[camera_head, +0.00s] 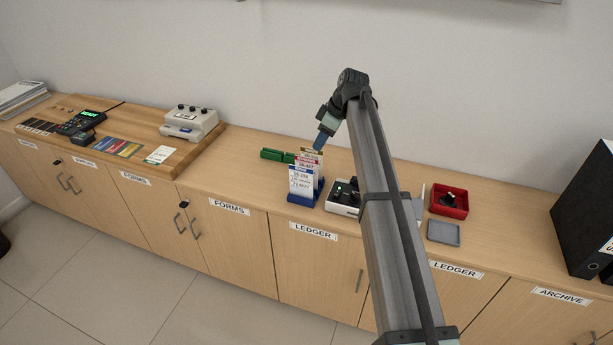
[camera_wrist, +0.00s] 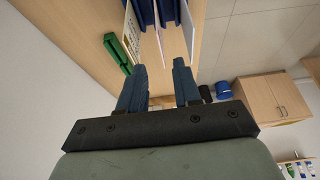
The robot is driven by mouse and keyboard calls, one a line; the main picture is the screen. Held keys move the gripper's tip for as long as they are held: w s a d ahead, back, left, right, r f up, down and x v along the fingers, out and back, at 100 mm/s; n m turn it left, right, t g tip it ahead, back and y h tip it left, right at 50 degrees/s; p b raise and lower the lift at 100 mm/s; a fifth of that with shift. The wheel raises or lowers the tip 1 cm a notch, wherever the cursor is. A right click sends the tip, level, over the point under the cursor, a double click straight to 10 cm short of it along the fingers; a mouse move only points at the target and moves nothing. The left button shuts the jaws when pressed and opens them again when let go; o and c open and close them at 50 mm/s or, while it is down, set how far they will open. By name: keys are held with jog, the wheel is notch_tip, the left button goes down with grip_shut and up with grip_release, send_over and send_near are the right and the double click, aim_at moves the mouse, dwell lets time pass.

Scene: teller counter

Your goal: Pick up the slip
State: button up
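Several printed slips stand upright in a blue rack (camera_head: 305,198) on the counter. The front slip (camera_head: 302,182) is white with blue writing; a red-topped slip (camera_head: 306,162) and a tan-topped slip (camera_head: 311,154) stand behind it. Another white slip (camera_head: 160,155) lies on the wooden board at the left. My gripper (camera_head: 319,145) points down just above the back of the rack. In the wrist view my gripper (camera_wrist: 160,68) has its two blue fingers apart, with slip edges and the blue rack (camera_wrist: 150,12) just ahead. I cannot tell whether a slip edge reaches between the fingers.
A green block (camera_head: 277,155) lies behind the rack, to the left. A white device with a knob (camera_head: 343,198) stands close to its right. Farther right are a red tray (camera_head: 449,201), a grey pad (camera_head: 443,232) and a black binder (camera_head: 587,210). Counter left of the rack is clear.

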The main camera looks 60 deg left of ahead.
aim_at(305, 165)
jog(key=x, duration=0.8)
jog(key=shift+x, duration=2.5)
jog(key=shift+s+a+r, duration=0.1)
jog(key=shift+s+a, duration=0.1)
grip_shut()
